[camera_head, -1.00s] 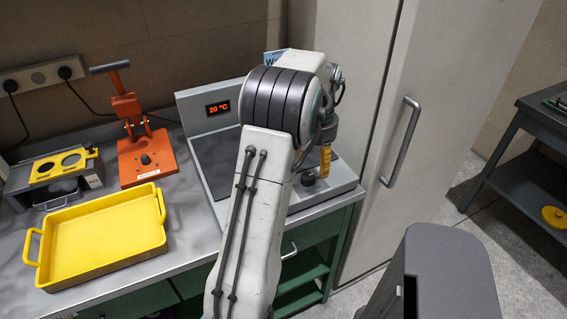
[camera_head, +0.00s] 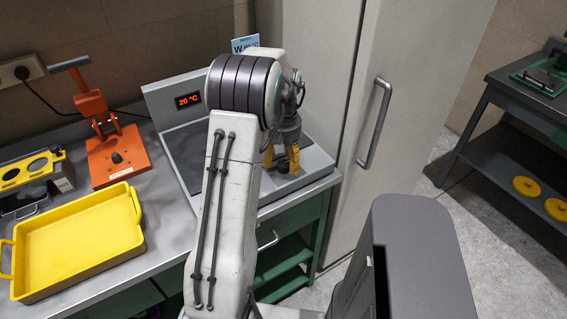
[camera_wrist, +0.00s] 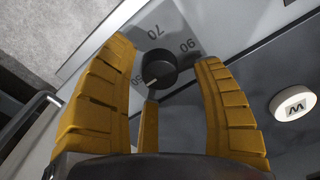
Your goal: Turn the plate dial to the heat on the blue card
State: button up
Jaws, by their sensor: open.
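The black plate dial (camera_wrist: 155,70) sits on the hot plate unit's light front panel (camera_head: 313,169). Its white pointer line lies close to the 50 mark; 70 and 90 also show around it. My gripper (camera_wrist: 167,58) is open, with its yellow fingers on either side of the dial; I cannot tell if they touch it. In the head view my gripper (camera_head: 281,160) is low over the panel and hides the dial. The blue card (camera_head: 245,42) stands behind the unit, partly behind my arm; it shows a W and a °C figure I cannot read surely. The red display (camera_head: 188,100) reads 20 °C.
A white round piece marked W (camera_wrist: 293,104) lies on the dark plate. An orange press (camera_head: 116,157) and a yellow tray (camera_head: 75,262) stand to the left. A tall cabinet with a handle (camera_head: 375,122) stands close on the right.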

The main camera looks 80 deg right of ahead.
jog(key=shift+f, duration=0.7)
grip_shut()
dwell(0.3)
